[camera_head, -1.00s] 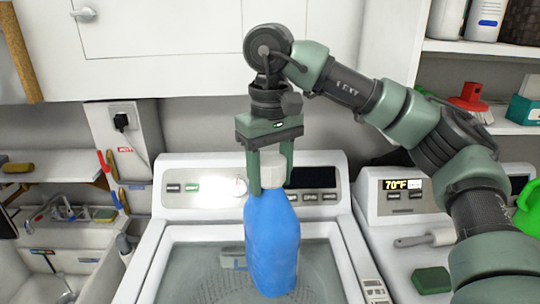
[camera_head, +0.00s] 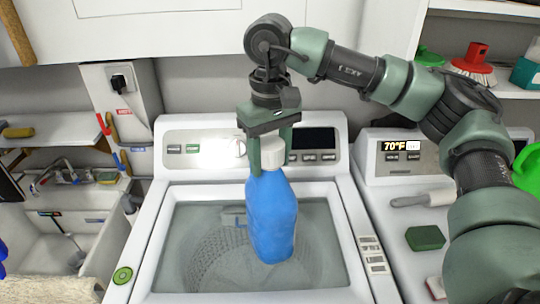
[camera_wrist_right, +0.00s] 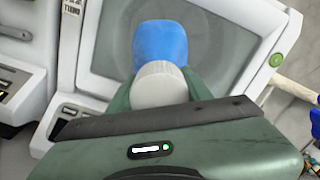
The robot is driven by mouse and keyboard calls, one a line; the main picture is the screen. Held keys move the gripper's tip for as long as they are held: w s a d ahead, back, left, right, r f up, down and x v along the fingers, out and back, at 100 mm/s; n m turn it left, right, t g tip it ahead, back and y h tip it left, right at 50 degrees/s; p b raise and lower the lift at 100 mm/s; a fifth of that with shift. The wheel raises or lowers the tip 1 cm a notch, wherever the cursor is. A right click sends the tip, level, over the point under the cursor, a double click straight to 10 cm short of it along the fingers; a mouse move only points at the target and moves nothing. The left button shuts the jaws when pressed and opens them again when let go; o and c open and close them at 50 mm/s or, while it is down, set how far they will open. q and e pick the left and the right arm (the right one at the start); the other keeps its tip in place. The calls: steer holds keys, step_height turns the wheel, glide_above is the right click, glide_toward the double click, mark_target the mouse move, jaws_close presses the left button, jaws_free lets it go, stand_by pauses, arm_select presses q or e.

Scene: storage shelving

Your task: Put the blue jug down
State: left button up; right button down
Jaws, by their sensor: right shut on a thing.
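The blue jug (camera_head: 272,215) with a white cap (camera_head: 272,153) hangs upright, slightly tilted, in front of the washing machine's control panel and over its glass lid. My right gripper (camera_head: 269,160) is shut on the jug at its cap and neck, from above. In the right wrist view the jug's blue body (camera_wrist_right: 161,44) and white cap (camera_wrist_right: 158,86) show between the fingers. I cannot tell how far the jug's base is from the lid. My left gripper is not in view.
The washing machine (camera_head: 150,225) fills the middle. A second machine (camera_head: 385,215) at right carries a green block (camera_head: 425,238) and a grey-handled tool (camera_head: 424,199). A sink (camera_head: 55,245) is at left. Shelves hold a red brush (camera_head: 474,62).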

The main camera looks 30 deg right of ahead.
mark_target(269, 143)
steer(key=c, duration=0.6)
jaws_free()
steer(key=shift+s, duration=0.1)
steer(key=shift+c, duration=0.2)
steer(key=shift+r, duration=0.1)
steer(key=shift+r, duration=0.15)
step_height(269, 143, up, 6)
steer(key=shift+a+r+b, duration=0.1)
steer(key=shift+r+b, duration=0.1)
steer(key=shift+b, duration=0.35)
step_height(269, 143, up, 5)
steer(key=shift+r+p, duration=0.2)
steer(key=shift+p, duration=0.35)
